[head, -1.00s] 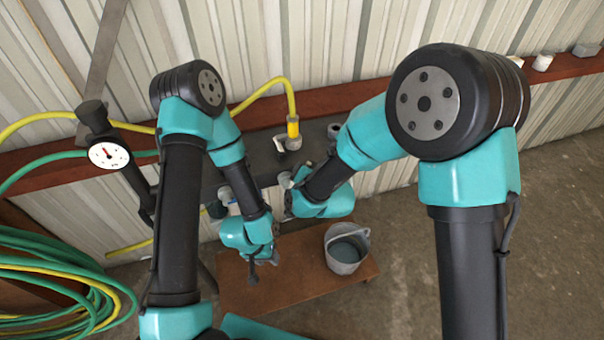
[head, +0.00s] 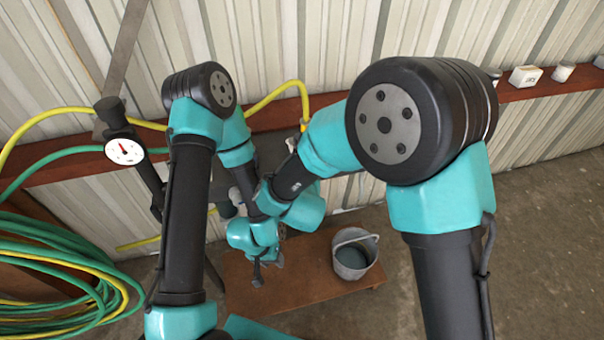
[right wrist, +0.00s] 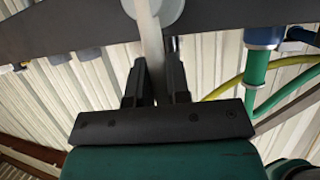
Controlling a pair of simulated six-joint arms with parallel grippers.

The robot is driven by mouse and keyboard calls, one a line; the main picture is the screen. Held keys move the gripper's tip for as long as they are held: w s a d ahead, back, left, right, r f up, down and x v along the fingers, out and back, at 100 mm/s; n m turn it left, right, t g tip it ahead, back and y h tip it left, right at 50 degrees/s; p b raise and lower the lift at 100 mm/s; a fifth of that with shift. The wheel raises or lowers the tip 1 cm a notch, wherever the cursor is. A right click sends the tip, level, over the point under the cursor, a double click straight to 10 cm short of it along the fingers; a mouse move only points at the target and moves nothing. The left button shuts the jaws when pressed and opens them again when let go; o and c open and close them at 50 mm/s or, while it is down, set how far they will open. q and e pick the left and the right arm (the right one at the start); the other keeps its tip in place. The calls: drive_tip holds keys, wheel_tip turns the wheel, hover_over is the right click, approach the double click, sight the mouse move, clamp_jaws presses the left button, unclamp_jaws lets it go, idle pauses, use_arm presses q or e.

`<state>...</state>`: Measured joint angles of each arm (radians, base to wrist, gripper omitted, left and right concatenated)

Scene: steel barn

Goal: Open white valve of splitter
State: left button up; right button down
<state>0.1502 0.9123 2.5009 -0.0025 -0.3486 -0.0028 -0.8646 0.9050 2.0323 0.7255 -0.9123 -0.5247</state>
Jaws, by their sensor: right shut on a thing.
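In the right wrist view the white valve shows as a pale handle (right wrist: 150,42) running down from a round white hub at the top edge. My right gripper (right wrist: 157,75) is shut on this handle, one dark finger on each side. A dark grey bar (right wrist: 90,25) crosses behind the hub. A green fitting with a blue collar (right wrist: 256,68) hangs at the right. In the head view my arms hide the valve and most of the splitter. My left gripper (head: 257,280) points down above the low brown bench, and its jaws are too small to read.
A grey bucket (head: 352,262) stands on the brown bench (head: 310,290). A pressure gauge (head: 125,151) is at the left, above coiled green and yellow hoses (head: 60,265). A red-brown wall rail (head: 545,85) carries small white items. The concrete floor at right is clear.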

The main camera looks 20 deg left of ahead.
idle(0.4)
drive_tip(key=c, duration=1.1)
unclamp_jaws()
drive_tip(key=shift+s, duration=0.1)
drive_tip(key=v, duration=1.7)
drive_tip(key=shift+s, duration=0.2)
